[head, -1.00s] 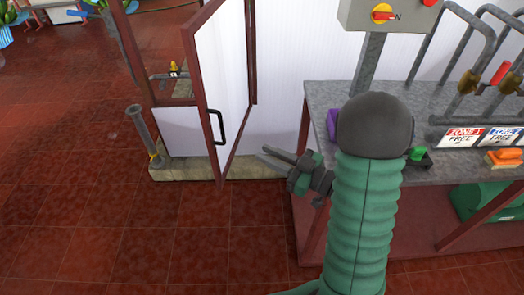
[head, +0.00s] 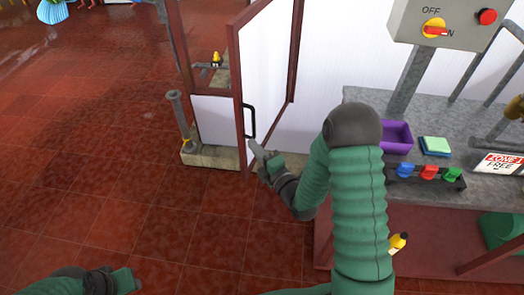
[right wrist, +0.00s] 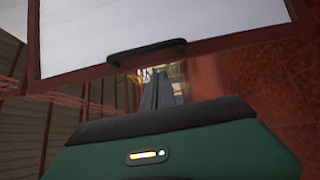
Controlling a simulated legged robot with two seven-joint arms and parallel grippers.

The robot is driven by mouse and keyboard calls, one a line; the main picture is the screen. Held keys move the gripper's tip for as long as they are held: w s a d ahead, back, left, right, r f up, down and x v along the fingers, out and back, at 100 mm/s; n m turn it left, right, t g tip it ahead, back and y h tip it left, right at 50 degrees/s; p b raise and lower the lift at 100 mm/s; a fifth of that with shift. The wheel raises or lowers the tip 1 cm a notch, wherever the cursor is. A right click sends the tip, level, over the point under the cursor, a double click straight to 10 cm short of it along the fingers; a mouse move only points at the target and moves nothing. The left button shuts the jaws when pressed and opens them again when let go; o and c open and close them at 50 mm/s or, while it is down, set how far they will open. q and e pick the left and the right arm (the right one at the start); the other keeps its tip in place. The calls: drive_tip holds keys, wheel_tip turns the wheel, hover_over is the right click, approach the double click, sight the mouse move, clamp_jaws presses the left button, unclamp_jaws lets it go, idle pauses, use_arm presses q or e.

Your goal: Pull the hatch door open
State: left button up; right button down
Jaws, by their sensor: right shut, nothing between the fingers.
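The hatch door (head: 268,70) has a red-brown frame around a pale panel and stands ajar, angled out from its frame. Its black handle (head: 249,121) is on the free edge; it also shows in the right wrist view (right wrist: 147,52). My right gripper (head: 256,152) is shut and empty, just below the handle in the head view. In the right wrist view its fingers (right wrist: 158,92) point toward the door's lower edge and no grip on the handle shows. My left gripper (head: 105,281) is low at the left edge, and its jaws are unclear.
A grey bench (head: 410,178) at the right holds a purple bin (head: 396,137), a green sponge-like block (head: 435,146) and coloured buttons. A switch box (head: 445,22) stands above it. A grey post (head: 182,120) stands left of the hatch.

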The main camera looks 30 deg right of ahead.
sight(254, 129)
drive_tip(key=w+d, duration=0.3)
drive_tip(key=shift+w+d+r+p, duration=0.2)
drive_tip(key=shift+d+p, duration=0.05)
drive_tip(key=shift+p, duration=0.1)
drive_tip(key=shift+w, duration=0.1)
drive_tip(key=s+d+b, duration=0.2)
drive_tip(key=s+d, duration=0.6)
drive_tip(key=d, duration=0.3)
drive_tip(key=shift+s+d+f, duration=0.15)
drive_tip(key=shift+s+d, duration=0.2)
drive_tip(key=shift+s, duration=0.05)
drive_tip(key=shift+a, duration=0.1)
